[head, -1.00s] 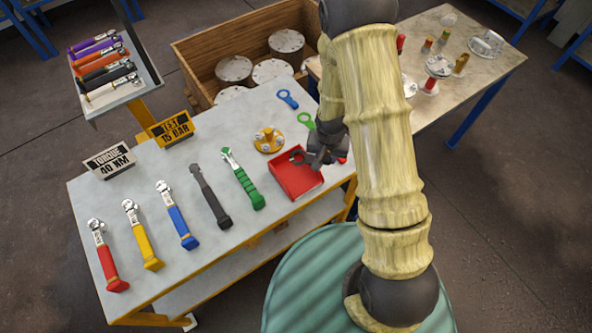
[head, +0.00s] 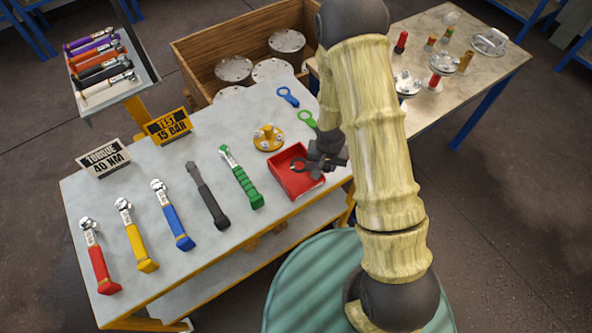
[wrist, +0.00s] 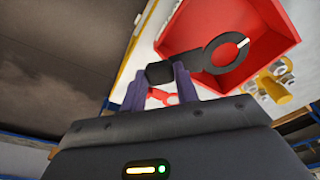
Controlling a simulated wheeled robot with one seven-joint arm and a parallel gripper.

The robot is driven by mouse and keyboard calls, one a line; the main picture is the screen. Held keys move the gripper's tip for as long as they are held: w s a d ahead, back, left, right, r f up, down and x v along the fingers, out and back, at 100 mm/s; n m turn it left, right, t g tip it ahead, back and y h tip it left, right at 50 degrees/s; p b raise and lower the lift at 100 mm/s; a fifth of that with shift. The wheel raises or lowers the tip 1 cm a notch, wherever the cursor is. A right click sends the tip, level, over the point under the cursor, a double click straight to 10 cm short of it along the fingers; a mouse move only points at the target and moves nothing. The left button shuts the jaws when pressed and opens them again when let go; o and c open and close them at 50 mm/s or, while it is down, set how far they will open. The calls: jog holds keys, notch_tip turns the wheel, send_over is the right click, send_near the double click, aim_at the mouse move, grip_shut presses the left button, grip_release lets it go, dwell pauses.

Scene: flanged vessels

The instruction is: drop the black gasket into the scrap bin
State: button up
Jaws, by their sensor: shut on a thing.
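The black gasket (head: 297,163) is a flat ring with a handle tab. My gripper (head: 322,163) is shut on its tab, and the ring sticks out to the left over the red scrap bin (head: 300,184). In the wrist view the gripper fingers (wrist: 160,85) pinch the tab, and the gasket ring (wrist: 207,59) shows against the red interior of the bin (wrist: 268,22). The bin is a shallow open tray on the table. How high the gasket is above its floor is hard to tell.
A yellow flanged piece (head: 268,138) stands just behind the bin. A green gasket (head: 307,118) and a blue one (head: 288,97) lie farther back. A green-handled wrench (head: 241,178) lies left of the bin, with several others beyond. A red piece (wrist: 165,97) shows beyond the fingers.

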jog(key=o, duration=0.9)
jog(key=shift+o, duration=0.2)
jog(key=shift+r, duration=0.15)
notch_tip(320, 180, up, 17)
jog(key=s+b, duration=0.2)
jog(key=shift+a, duration=0.2)
jog(key=shift+r, duration=0.1)
dwell(0.4)
jog(key=s+d+r+n+t, duration=0.1)
jog(key=s+d+r+n, duration=0.1)
jog(key=s+d+r, duration=0.3)
jog(key=s+d, duration=0.2)
jog(key=s, duration=0.1)
jog(key=shift+s, duration=0.4)
